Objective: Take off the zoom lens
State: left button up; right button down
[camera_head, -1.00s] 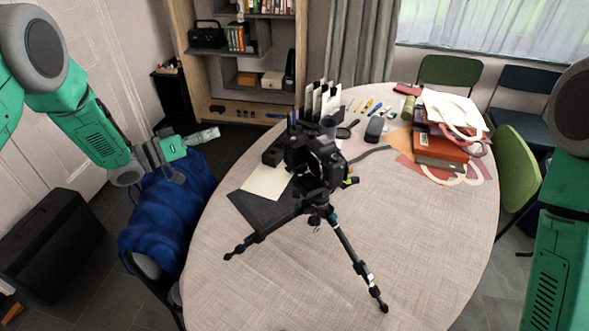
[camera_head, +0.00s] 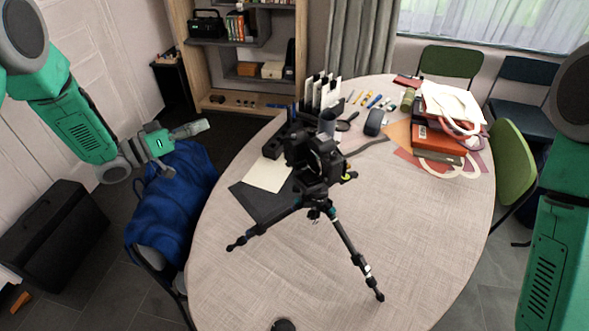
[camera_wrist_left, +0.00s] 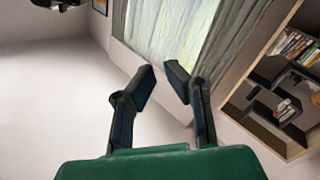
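A black camera (camera_head: 316,153) sits on a black tripod (camera_head: 343,236) standing on the round table. The zoom lens is dark against the dark camera body, and I cannot make out its outline. My left gripper (camera_head: 190,129) is left of the table, above the blue cloth-covered chair, well apart from the camera. In the left wrist view my left gripper (camera_wrist_left: 162,70) has its fingers apart with nothing between them. My right arm shows at the right edge, but its gripper is out of view.
The table (camera_head: 250,270) is bare at the front left. A dark round thing (camera_head: 283,324), cut off by the lower edge, is unclear. Behind the camera are an upright file holder (camera_head: 319,94) and small tools. Books (camera_head: 438,138) are stacked at right. A blue-covered chair (camera_head: 172,200) stands left.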

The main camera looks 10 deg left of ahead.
pick_arm(q)
jog(key=s+a+r, duration=0.3)
jog(key=s+r, duration=0.3)
jog(key=s, duration=0.3)
jog(key=s+a+r+t+h, duration=0.1)
jog(key=s+a+r, duration=0.3)
jog(key=s, duration=0.5)
jog(key=s+a+r+m+t+h, duration=0.1)
jog(key=s+a+r, duration=0.3)
jog(key=s+r, duration=0.5)
jog(key=shift+s+a, duration=0.25)
jog(key=shift+s, duration=0.1)
dwell(3.0)
grip_shut()
